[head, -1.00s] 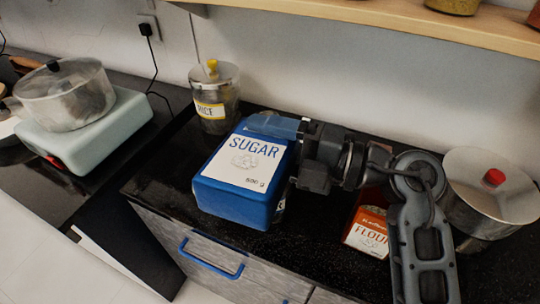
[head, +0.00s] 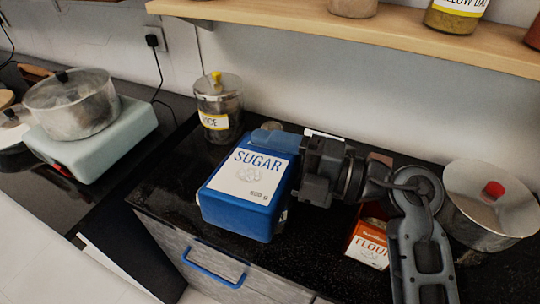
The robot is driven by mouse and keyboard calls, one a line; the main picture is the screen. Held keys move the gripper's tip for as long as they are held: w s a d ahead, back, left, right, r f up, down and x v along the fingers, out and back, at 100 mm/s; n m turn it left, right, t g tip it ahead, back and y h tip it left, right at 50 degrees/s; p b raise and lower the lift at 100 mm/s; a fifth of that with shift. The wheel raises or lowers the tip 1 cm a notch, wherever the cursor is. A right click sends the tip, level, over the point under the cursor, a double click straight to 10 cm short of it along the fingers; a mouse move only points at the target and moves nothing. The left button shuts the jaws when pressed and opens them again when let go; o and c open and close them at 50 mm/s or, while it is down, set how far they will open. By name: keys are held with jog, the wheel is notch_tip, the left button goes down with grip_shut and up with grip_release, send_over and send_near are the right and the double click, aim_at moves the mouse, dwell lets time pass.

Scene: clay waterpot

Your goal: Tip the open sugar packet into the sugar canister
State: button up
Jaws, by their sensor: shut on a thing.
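The blue sugar packet (head: 236,214) has a white label reading SUGAR. It is tipped well over, its labelled face turned up toward the camera and its top end toward the wall. My gripper (head: 303,166) is shut on the packet's right side. The packet's opening is not clearly seen, and I cannot tell whether sugar is coming out. A sliver of a pale label (head: 283,215) shows at the packet's lower right edge, possibly on a jar behind it. The sugar canister cannot be made out for sure; the packet and gripper hide that area.
A glass jar labelled RICE (head: 218,118) stands left of the packet, by the wall. An orange flour packet (head: 368,245) and a steel pot with a red knob (head: 488,215) are at right, near my arm. A wooden shelf (head: 400,28) overhangs the counter. Another pot (head: 72,105) is at left.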

jog(key=shift+w+r+m+p, duration=0.15)
jog(key=shift+m+p, duration=0.25)
jog(key=shift+p, duration=1.6)
dwell(1.2)
jog(key=shift+w+m+p, duration=0.15)
jog(key=shift+m+p, duration=0.45)
jog(key=shift+p, duration=1.4)
dwell(2.8)
